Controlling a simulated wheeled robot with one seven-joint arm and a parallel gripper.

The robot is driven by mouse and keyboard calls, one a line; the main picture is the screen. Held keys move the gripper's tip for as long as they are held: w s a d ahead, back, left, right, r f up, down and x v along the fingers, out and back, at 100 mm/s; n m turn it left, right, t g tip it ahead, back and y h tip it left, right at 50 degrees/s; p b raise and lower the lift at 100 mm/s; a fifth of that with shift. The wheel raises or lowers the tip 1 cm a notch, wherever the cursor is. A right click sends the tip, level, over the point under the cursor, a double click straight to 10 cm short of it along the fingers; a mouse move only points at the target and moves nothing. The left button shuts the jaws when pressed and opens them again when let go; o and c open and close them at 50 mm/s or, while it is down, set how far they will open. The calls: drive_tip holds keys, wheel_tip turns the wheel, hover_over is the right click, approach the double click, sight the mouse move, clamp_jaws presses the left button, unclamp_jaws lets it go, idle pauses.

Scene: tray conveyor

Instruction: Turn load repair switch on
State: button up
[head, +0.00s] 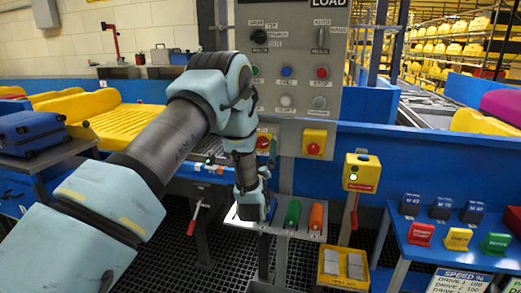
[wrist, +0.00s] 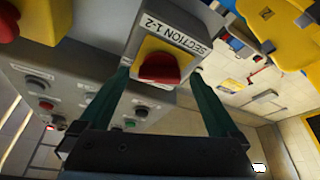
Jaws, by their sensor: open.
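The grey control panel (head: 340,75) marked LOAD stands ahead in the head view. It carries a black rotary switch (head: 259,37), a narrow upright selector (head: 321,35) with AUTO above it, and several coloured buttons. No label reading "load repair" is legible. Contact cannot be told.
Green (head: 293,213) and orange (head: 316,215) handles lie beside my gripper. A blue table (head: 440,250) with coloured blocks is at right, a blue suitcase (head: 40,133) at left.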

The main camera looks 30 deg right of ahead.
drive_tip(key=c, duration=1.4)
drive_tip(key=shift+o, duration=0.2)
drive_tip(key=m+b, duration=0.1)
drive_tip(key=b, duration=0.1)
drive_tip(key=m+h+b, duration=0.1)
drive_tip(key=m+b, duration=0.1)
drive_tip(key=shift+f+g, duration=0.35)
drive_tip(key=shift+g, duration=0.05)
drive_tip(key=shift+a+r+m+g+h+b, duration=0.15)
drive_tip(key=shift+m+g+h+b, duration=0.15)
drive_tip(key=shift+m+h+b, duration=0.65)
drive_tip(key=shift+w+r+m+b, duration=0.15)
drive_tip(key=shift+m+b, duration=0.25)
drive_tip(key=shift+m, duration=0.65)
drive_tip(key=o, duration=1.4)
drive_tip(key=shift+g, duration=0.3)
drive_tip(key=shift+c, duration=0.2)
